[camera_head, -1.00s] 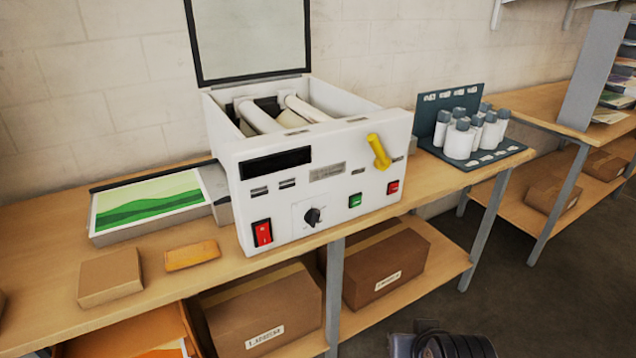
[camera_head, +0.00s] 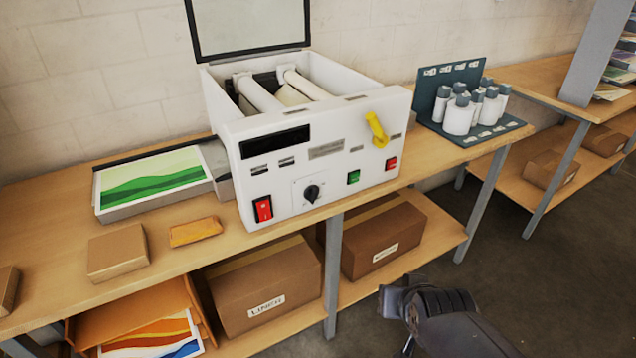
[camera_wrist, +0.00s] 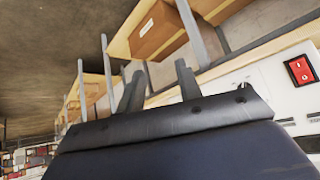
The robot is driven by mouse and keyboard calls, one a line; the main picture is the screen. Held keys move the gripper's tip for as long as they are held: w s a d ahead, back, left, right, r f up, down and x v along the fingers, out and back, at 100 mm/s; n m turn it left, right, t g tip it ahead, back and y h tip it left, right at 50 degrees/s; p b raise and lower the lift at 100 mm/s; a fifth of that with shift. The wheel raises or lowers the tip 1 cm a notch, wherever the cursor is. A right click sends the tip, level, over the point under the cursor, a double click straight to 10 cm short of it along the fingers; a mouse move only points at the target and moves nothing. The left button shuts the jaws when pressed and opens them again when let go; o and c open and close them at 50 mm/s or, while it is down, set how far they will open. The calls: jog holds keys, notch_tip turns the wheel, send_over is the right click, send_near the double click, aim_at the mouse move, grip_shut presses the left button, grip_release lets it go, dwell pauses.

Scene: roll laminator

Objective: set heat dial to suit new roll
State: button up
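The white roll laminator (camera_head: 290,150) stands on the bench with its lid up and two pale rollers inside. The black heat dial (camera_head: 312,192) is low on its front panel, with marks too small to read. Left of it is a red rocker switch (camera_head: 263,208), also in the wrist view (camera_wrist: 299,70). My dark arm end shows at the lower right of the head view, below and right of the dial and apart from the machine. In the wrist view my gripper (camera_wrist: 160,72) has its two fingers apart with nothing between them.
A yellow lever (camera_head: 376,130), a green button (camera_head: 353,177) and a red button (camera_head: 391,164) are on the panel. A dark rack of white bottles (camera_head: 462,115) stands to the right. The floor in front is clear.

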jog(key=w+a+n+t+y, duration=0.1)
jog(key=w+t, duration=0.3)
jog(key=w, duration=0.7)
jog(key=n+t+y+b, duration=0.1)
jog(key=n+t+y, duration=0.25)
jog(key=y, duration=0.45)
send_near(316, 196)
jog(key=shift+m+t, duration=0.25)
jog(key=x, duration=0.2)
jog(key=p+x, duration=0.1)
jog(key=x, duration=0.2)
jog(key=p+x, duration=0.1)
jog(key=x, duration=0.2)
jog(key=shift+w+a+f, duration=0.1)
jog(key=shift+w+f, duration=0.1)
jog(key=shift+f, duration=0.1)
grip_shut()
